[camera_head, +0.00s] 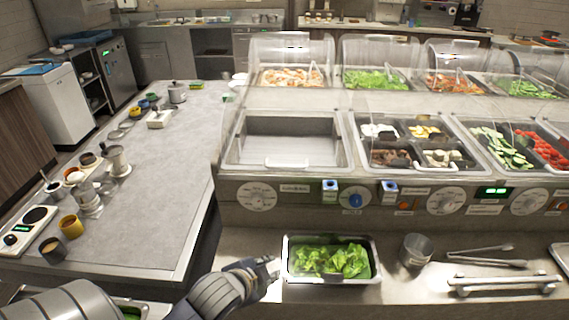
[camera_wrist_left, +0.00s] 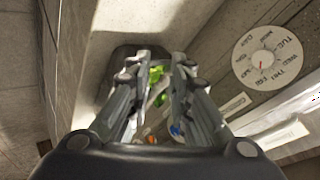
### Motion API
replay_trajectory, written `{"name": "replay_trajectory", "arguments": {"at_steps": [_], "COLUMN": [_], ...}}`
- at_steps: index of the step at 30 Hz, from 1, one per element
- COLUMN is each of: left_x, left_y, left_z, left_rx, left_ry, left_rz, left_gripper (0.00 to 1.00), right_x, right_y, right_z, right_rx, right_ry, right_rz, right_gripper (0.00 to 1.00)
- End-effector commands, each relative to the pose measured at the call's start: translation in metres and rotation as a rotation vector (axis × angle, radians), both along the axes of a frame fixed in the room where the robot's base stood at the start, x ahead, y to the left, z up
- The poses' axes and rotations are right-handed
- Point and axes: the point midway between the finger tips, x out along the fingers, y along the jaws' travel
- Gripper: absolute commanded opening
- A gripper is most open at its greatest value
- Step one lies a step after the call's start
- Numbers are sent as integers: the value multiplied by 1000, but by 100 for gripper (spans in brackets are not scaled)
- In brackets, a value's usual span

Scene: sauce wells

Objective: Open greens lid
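A steel tray of lettuce (camera_head: 330,262) sits on the front counter. I cannot tell whether a clear lid covers it. Another well of greens (camera_head: 375,80) stands in the back row, with a curved clear lid (camera_head: 378,50) above it. My left gripper (camera_head: 272,268) is at the left edge of the front tray; I cannot tell whether it touches it. In the left wrist view my left gripper (camera_wrist_left: 160,65) has its fingers apart, with bits of green (camera_wrist_left: 156,76) showing between them. My right gripper is not in view.
A round steel cup (camera_head: 415,250), tongs (camera_head: 485,257) and a bar handle (camera_head: 505,284) lie right of the tray. The control panel with dials (camera_head: 440,200) rises behind it. A grey worktop (camera_head: 160,180) with pots and cups is at left.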

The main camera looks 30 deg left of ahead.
Motion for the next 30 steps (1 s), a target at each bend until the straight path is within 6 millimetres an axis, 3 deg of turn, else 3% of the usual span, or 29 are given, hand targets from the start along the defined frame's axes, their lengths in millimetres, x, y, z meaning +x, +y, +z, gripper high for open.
{"name": "replay_trajectory", "arguments": {"at_steps": [1, 3, 6, 9, 11, 17, 30], "left_x": [22, 48, 74, 89, 94, 112, 183], "left_y": [16, 33, 51, 60, 63, 67, 77], "left_z": [28, 65, 111, 143, 154, 161, 146], "left_rx": [105, 256, 448, 584, 633, 667, 661], "left_ry": [-86, -198, -324, -407, -433, -453, -450], "left_rz": [-66, -154, -248, -305, -324, -334, -333], "left_gripper": [19, 19, 19, 19, 19, 19, 19], "right_x": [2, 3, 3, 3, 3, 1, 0], "right_y": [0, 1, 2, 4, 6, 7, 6], "right_z": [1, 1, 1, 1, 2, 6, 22], "right_rx": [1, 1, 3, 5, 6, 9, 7], "right_ry": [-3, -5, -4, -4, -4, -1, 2], "right_rz": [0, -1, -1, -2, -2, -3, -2], "right_gripper": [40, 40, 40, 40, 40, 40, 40]}}
